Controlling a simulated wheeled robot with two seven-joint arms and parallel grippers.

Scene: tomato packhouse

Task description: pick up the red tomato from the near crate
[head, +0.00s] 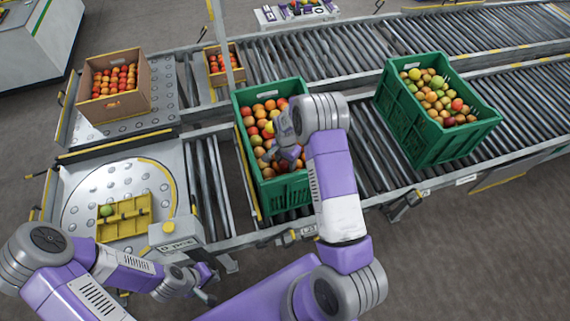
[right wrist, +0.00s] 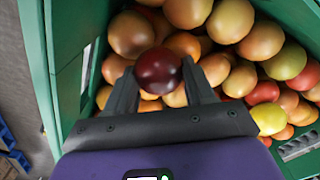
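The near green crate (head: 289,193) stands on the roller conveyor, full of orange, yellow and red tomatoes. My right gripper (head: 287,158) reaches down into it, and my arm hides part of the contents. In the right wrist view, a dark red tomato (right wrist: 158,70) sits between the fingertips of my right gripper (right wrist: 159,75). Both fingers appear to touch its sides. Other tomatoes lie close around and behind it. My left gripper (head: 209,285) is low in the head view, outside the crate, with its fingers apart and nothing visible between them.
A second green crate (head: 421,149) of mixed tomatoes stands to the right on the conveyor. A yellow tray (head: 125,228) with a green tomato is on the round plate at left. Cardboard boxes (head: 111,108) of red tomatoes stand behind. The crate walls surround my right gripper.

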